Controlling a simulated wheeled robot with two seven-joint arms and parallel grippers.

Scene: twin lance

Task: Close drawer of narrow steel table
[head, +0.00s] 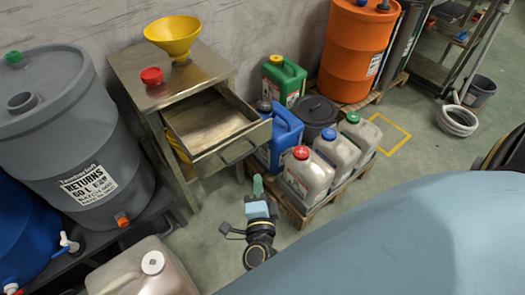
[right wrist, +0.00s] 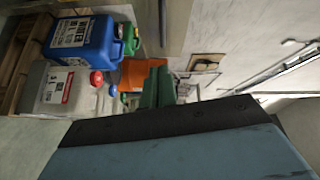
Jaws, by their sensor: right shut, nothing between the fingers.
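The narrow steel table (head: 127,68) stands against the grey wall in the head view. Its drawer (head: 205,116) is pulled out toward the lower right, and the inside looks empty. The drawer's front carries a bar handle (head: 238,151). My right gripper (head: 257,184) is below and slightly right of the drawer front in the picture, with a visible gap to the handle. Its green fingers are shut with nothing between them; they also show in the right wrist view (right wrist: 158,88). My left gripper is not in view.
A yellow funnel (head: 173,36) and a red cap (head: 152,76) sit on the tabletop. A grey drum (head: 75,130) stands left of the table. A blue jerrycan (head: 284,133) and several other containers crowd the pallet (head: 298,216) on the right. Bare floor lies below the drawer.

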